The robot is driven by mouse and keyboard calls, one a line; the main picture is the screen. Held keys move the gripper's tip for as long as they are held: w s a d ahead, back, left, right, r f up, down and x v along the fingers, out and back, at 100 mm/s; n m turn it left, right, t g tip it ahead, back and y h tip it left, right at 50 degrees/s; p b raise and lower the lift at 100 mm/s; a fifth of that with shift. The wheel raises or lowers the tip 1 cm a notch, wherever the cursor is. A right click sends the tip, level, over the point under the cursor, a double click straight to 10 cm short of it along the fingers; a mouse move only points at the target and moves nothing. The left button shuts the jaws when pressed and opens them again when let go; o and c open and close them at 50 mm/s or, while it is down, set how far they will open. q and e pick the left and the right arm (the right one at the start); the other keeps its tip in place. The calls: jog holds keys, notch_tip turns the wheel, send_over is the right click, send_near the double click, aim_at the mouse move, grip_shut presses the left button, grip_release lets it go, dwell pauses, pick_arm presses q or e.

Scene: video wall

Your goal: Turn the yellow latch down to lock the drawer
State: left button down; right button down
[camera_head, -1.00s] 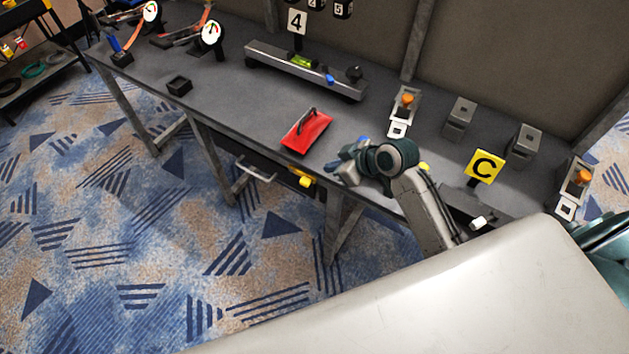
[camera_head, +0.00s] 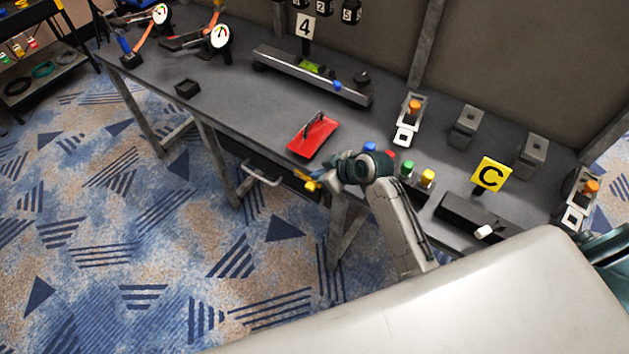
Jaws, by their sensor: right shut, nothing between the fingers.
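The drawer (camera_head: 262,160) is under the front edge of the table, with a grey bar handle (camera_head: 264,178). The yellow latch (camera_head: 312,186) is at the table's front edge, to the right of the drawer. My right gripper (camera_head: 328,178) is shut and empty, with its fingertips right beside the latch and covering part of it. I cannot tell whether they touch, nor the latch's exact angle. My left gripper is not in view.
A red plate with a dark handle (camera_head: 314,136) lies on the table (camera_head: 235,115) just behind the gripper. Several coloured buttons (camera_head: 407,169) stand to the right of my wrist. A table leg (camera_head: 345,230) is below the latch. A yellow C sign (camera_head: 490,174) stands further right.

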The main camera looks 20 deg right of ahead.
aim_at(310, 187)
jog(key=shift+w+a+f+p, duration=0.15)
jog(key=shift+w+f, duration=0.05)
jog(key=shift+f, duration=0.75)
jog(key=shift+w+a+f+p, duration=0.15)
jog(key=shift+w+a+f, duration=0.1)
jog(key=shift+f, duration=0.65)
jog(key=shift+w+a+f+p, duration=0.1)
jog(key=shift+w+f+p, duration=0.1)
jog(key=shift+f, duration=0.75)
jog(key=shift+f, duration=0.1)
jog(key=shift+s+d+f+b, duration=0.15)
jog(key=shift+f+b, duration=0.2)
jog(key=shift+f, duration=0.1)
jog(key=shift+r, duration=0.15)
jog(key=shift+r+p, duration=0.7)
jog(key=shift+p, duration=0.15)
